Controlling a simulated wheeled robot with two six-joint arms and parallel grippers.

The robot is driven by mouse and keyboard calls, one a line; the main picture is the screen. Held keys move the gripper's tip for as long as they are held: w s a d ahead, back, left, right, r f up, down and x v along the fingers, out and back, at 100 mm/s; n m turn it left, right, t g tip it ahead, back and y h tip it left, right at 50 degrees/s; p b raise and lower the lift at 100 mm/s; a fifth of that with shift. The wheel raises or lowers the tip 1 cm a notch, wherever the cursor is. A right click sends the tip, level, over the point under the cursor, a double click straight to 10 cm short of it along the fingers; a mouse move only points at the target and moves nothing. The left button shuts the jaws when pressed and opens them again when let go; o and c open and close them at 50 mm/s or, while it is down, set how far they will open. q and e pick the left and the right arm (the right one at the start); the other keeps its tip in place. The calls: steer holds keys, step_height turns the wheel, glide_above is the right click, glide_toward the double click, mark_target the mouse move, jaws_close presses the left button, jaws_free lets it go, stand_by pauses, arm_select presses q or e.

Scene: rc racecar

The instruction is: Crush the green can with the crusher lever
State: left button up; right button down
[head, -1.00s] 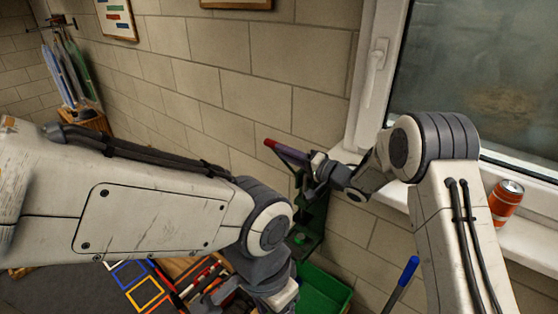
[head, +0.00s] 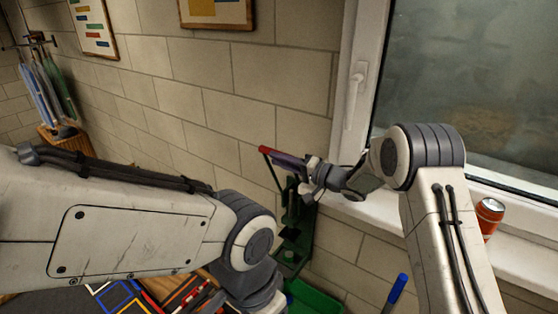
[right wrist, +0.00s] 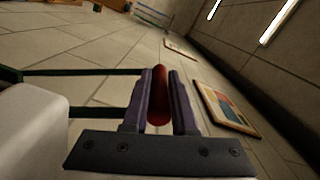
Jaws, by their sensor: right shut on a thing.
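The green can crusher (head: 297,225) stands against the brick wall, left of the window. Its lever has a red-tipped handle (head: 265,150), raised above the crusher body. My right gripper (head: 292,165) is shut on this handle. In the right wrist view the red handle (right wrist: 160,95) lies between the two purple fingers. A small green round shape (head: 290,256) sits low in the crusher; I cannot tell whether it is the green can. My left arm reaches across the lower left, and its gripper is out of the frame.
A green bin (head: 315,300) is below the crusher. An orange can (head: 489,214) stands on the white window sill (head: 520,255) at the right. A blue-handled tool (head: 398,288) is below the sill. Colourful items lie on the surface at lower left.

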steer(key=c, duration=0.7)
jaws_free()
steer(key=shift+w+d+r+t, duration=0.3)
steer(key=shift+w+d+r, duration=0.3)
steer(key=shift+r, duration=0.2)
steer(key=shift+o, duration=0.2)
steer(key=shift+f, duration=0.1)
steer(key=shift+s+d+f+b, duration=0.1)
steer(key=shift+d+f+b, duration=0.1)
steer(key=shift+b, duration=0.2)
steer(key=b+v, duration=0.2)
steer(key=v, duration=0.2)
steer(key=b+v, duration=0.2)
steer(key=v, duration=0.3)
steer(key=shift+s+a+f, duration=0.15)
steer(key=shift+s, duration=0.55)
